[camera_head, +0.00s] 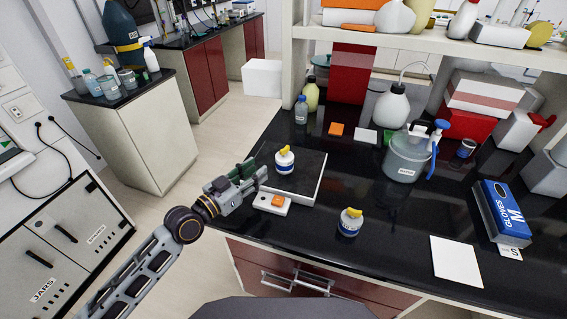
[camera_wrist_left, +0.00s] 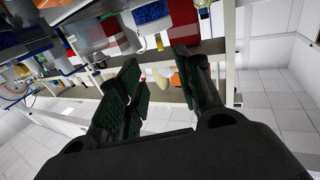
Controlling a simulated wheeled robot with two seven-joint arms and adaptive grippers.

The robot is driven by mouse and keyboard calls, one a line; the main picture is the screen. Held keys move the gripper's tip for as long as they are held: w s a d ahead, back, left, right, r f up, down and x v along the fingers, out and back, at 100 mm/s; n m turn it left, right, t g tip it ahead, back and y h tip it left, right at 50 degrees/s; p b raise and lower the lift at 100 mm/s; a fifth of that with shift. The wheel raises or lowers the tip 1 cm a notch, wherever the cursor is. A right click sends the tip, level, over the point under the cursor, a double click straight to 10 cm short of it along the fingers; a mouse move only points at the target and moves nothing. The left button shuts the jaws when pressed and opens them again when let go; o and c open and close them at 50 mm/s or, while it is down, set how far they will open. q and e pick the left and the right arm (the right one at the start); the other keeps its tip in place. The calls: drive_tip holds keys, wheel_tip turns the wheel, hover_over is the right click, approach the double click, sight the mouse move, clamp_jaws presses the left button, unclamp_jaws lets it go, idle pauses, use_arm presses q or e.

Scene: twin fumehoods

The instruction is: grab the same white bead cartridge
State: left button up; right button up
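Two small white containers with blue bands and yellow tops are the nearest match to a white bead cartridge; I cannot tell whether either is one. One (camera_head: 285,162) stands on the dark plate of a bench device (camera_head: 308,184). The other (camera_head: 350,223) stands on the black bench near its front edge. My left gripper (camera_head: 258,172) is just left of the container on the device, by the device's left edge. In the left wrist view my gripper (camera_wrist_left: 158,66) has its green-padded fingers apart with nothing held between them. My right gripper is in neither view.
A clear lidded vessel (camera_head: 407,158), a wash bottle (camera_head: 391,108) and a blue glove box (camera_head: 499,212) stand to the right on the black bench (camera_head: 290,235). A white sheet (camera_head: 456,261) lies near the front. A shelf (camera_head: 380,40) with bottles runs above the back.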

sight(281, 152)
use_arm(q)
drive_tip(key=x, duration=0.4)
drive_tip(key=shift+w+p, duration=0.15)
drive_tip(key=shift+p, duration=0.25)
drive_tip(key=shift+x, duration=1.15)
drive_tip(key=shift+w+d, duration=0.45)
drive_tip(key=shift+w, duration=0.05)
drive_tip(key=shift+w+d+p, duration=0.25)
drive_tip(key=shift+p, duration=0.05)
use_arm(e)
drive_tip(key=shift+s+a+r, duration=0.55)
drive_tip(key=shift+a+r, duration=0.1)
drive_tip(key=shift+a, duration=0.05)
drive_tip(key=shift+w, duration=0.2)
